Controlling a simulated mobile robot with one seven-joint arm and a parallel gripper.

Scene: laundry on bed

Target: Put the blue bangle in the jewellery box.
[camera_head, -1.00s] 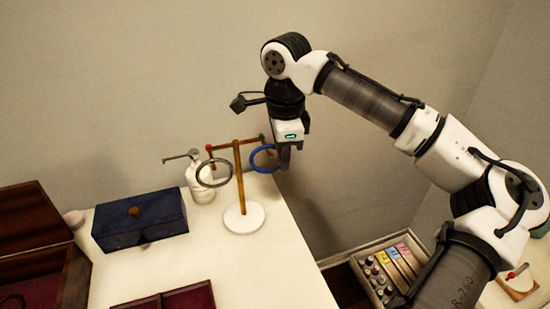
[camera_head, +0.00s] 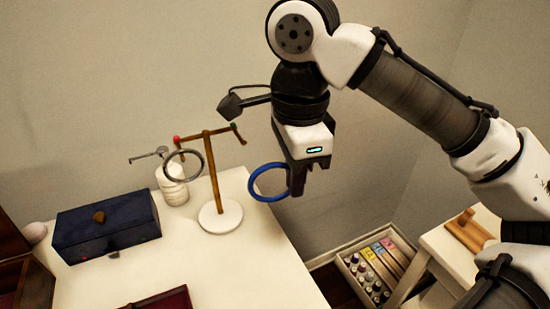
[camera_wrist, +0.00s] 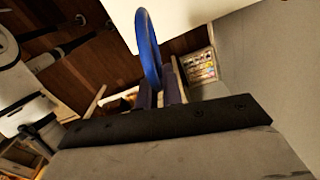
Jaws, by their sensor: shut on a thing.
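The blue bangle (camera_head: 268,182) is held in my gripper (camera_head: 297,182), clear of the stand and to its right in the head view. In the wrist view the bangle (camera_wrist: 149,45) stands up from between the two fingers of my gripper (camera_wrist: 160,88), which is shut on it. The wooden T-shaped stand (camera_head: 213,170) on a white round base carries a grey bangle (camera_head: 184,166) on its left arm; its right arm is empty. A wooden box with a red inside, perhaps the jewellery box (camera_head: 30,287), is cut off at the lower left.
A dark blue box (camera_head: 107,228) with a knob and a white pump bottle (camera_head: 172,185) stand at the back left of the white table (camera_head: 255,262). A red tray (camera_head: 165,300) lies at the front. A crate of small bottles (camera_head: 348,270) is beyond the table's right edge.

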